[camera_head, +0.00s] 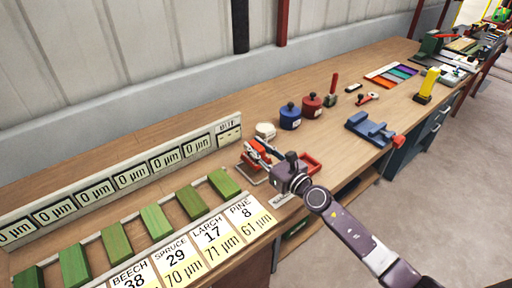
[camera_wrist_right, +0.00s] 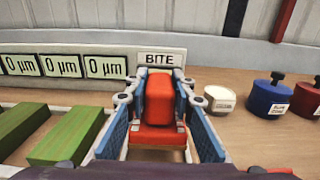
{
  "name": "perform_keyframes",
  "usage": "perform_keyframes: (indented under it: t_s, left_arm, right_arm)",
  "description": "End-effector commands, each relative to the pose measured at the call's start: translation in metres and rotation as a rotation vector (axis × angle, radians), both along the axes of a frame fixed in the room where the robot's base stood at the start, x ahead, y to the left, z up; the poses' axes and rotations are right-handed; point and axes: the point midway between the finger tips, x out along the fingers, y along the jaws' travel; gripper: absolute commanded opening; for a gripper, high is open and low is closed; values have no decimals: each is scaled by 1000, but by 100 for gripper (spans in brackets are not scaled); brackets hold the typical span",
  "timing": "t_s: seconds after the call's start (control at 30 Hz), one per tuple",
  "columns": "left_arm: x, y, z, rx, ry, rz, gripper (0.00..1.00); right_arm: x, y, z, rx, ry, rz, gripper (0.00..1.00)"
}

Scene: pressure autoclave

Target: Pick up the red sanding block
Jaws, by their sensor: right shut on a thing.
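The red sanding block (camera_wrist_right: 159,98) is between the two blue-padded fingers of my right gripper (camera_wrist_right: 160,110) in the right wrist view. It has a tall rounded upper part and a wider red base (camera_wrist_right: 158,136). In the head view my right gripper (camera_head: 262,152) is over the workbench, shut on the block (camera_head: 254,161), which is partly hidden by the fingers. I cannot tell whether its base touches the surface below. My left gripper is not in view.
Green wood bars (camera_head: 190,202) lie left, behind printed cards (camera_head: 212,238). A row of displays (camera_head: 131,177) stands behind them. A white pot (camera_head: 265,130), a blue pot (camera_head: 290,117) and a red pot (camera_head: 312,106) stand beyond the gripper. A blue vise (camera_head: 370,128) is to the right.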

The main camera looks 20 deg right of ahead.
Motion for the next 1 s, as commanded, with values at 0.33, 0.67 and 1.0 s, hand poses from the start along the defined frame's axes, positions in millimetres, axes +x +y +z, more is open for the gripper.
perform_keyframes:
  t_s: [0.33, 0.67, 1.0]
  left_arm:
    - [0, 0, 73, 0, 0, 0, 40]
    - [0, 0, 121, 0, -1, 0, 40]
    - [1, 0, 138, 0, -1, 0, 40]
  right_arm:
    - [0, 0, 76, 3, -1, -1, 0]
    - [0, 0, 132, 2, -2, -1, 0]
    - [0, 0, 157, 1, -2, -1, 0]
